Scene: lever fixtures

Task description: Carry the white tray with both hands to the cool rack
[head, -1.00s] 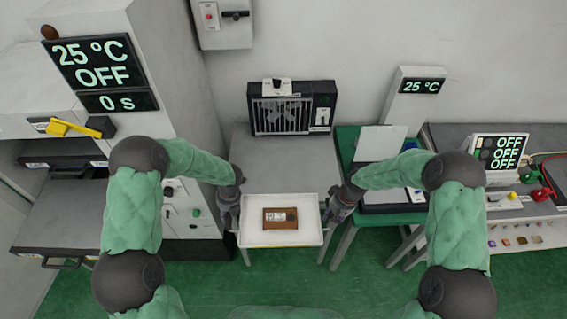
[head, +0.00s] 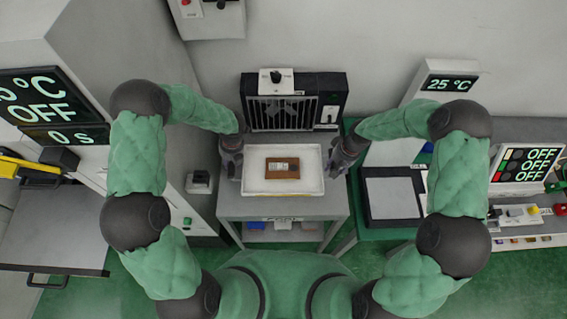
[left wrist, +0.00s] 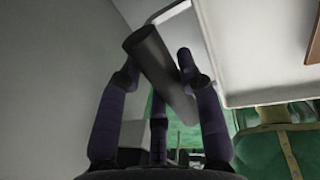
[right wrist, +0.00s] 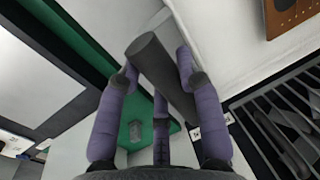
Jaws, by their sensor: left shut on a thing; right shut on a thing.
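The white tray (head: 252,180) is level over the top of the grey rack table (head: 283,207), with a brown board (head: 282,168) lying in it. I cannot tell whether the tray touches the table top. My left gripper (head: 231,158) is shut on the dark handle at the tray's left side; this round handle (left wrist: 160,70) shows between the fingers in the left wrist view. My right gripper (head: 343,158) is shut on the handle at the right side, and that handle (right wrist: 160,75) shows in the right wrist view.
A black fan unit (head: 293,100) stands behind the tray at the wall. A green table with a dark flat device (head: 392,198) is close on the right. A tall grey cabinet (head: 190,165) is close on the left. Green floor lies in front.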

